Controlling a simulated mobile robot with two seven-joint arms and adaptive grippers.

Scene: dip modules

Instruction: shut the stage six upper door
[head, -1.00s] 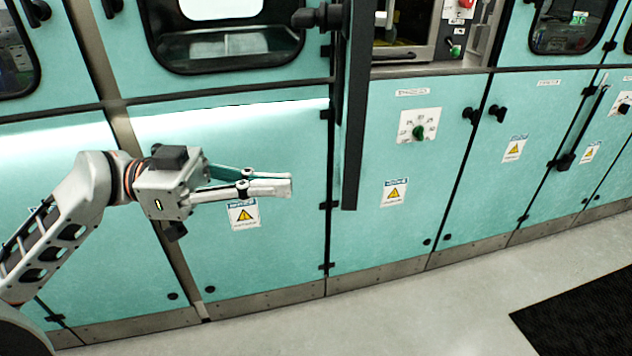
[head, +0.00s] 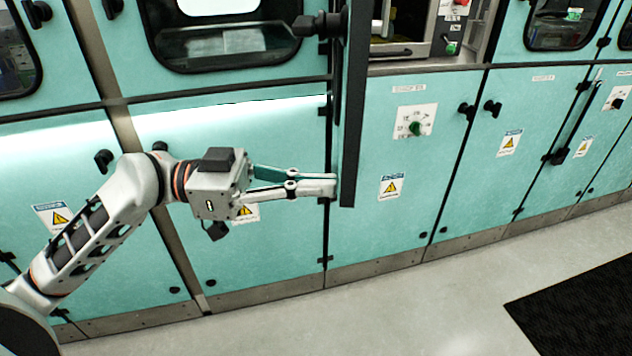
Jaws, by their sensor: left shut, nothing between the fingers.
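The upper door (head: 352,110) stands swung open and shows nearly edge-on as a tall dark strip in the head view. Its black handle (head: 318,23) sticks out on the left near the top of the picture. The opening (head: 405,30) to the right of the door shows machine parts inside. My left gripper (head: 332,184) is shut and empty, pointing right. Its fingertips are at the left side of the door near its lower end. I cannot tell if they touch it. My right gripper is not in view.
Teal lower cabinet doors (head: 270,150) line the wall behind my left arm. A panel with a green knob (head: 414,122) sits on the lower door to the right. The grey floor (head: 420,300) in front is clear, with a black mat (head: 575,310) at right.

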